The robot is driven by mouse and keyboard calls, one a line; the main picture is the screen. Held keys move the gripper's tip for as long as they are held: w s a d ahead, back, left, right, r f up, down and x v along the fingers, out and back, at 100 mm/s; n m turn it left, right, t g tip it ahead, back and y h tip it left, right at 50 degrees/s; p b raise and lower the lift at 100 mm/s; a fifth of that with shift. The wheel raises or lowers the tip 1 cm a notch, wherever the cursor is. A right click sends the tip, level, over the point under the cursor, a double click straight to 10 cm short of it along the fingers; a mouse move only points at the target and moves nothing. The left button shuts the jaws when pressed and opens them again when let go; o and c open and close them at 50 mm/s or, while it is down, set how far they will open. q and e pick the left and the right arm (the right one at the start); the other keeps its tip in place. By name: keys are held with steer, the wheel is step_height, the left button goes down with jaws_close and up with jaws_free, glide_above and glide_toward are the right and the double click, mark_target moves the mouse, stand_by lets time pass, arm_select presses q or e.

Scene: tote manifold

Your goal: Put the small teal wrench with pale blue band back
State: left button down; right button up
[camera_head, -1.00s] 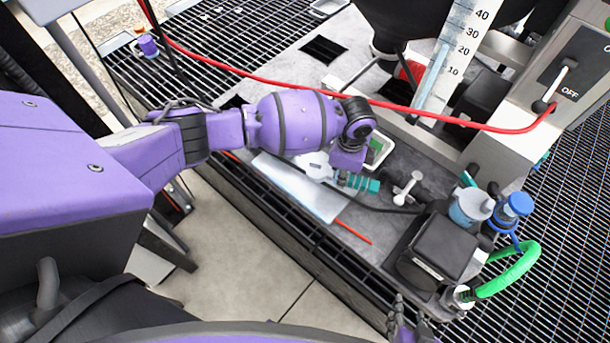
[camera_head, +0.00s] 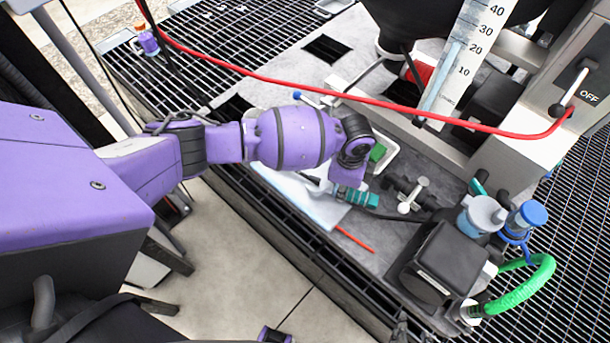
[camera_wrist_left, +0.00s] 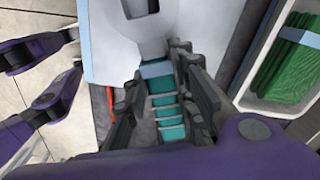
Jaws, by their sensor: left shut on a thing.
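The small teal wrench (camera_head: 362,198) shows as a ribbed teal piece at the fingertips of my left gripper (camera_head: 345,192). In the left wrist view its teal body (camera_wrist_left: 168,118) and pale blue band (camera_wrist_left: 156,69) lie between the dark fingers (camera_wrist_left: 160,95), which are shut on it. Its grey head (camera_wrist_left: 150,20) points away over a pale sheet. I cannot tell whether it touches the sheet. My right gripper (camera_wrist_left: 72,58) shows at the left of the wrist view, its fingers apart and empty; the head view only catches parts of it at the bottom edge.
The pale sheet (camera_head: 322,212) lies on the grey deck under my left gripper. A white tray (camera_head: 388,160) with green pieces is close beside it. A red cable (camera_head: 300,90) crosses above the deck. A white valve handle (camera_head: 413,195) and black box (camera_head: 437,262) stand right.

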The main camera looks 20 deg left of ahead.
arm_select(q)
steer(key=shift+w+d+f, duration=0.1)
steer(key=shift+w+f, duration=0.05)
steer(key=shift+f, duration=0.35)
steer(key=c, duration=1.4)
jaws_free()
steer(key=shift+r, duration=5.95)
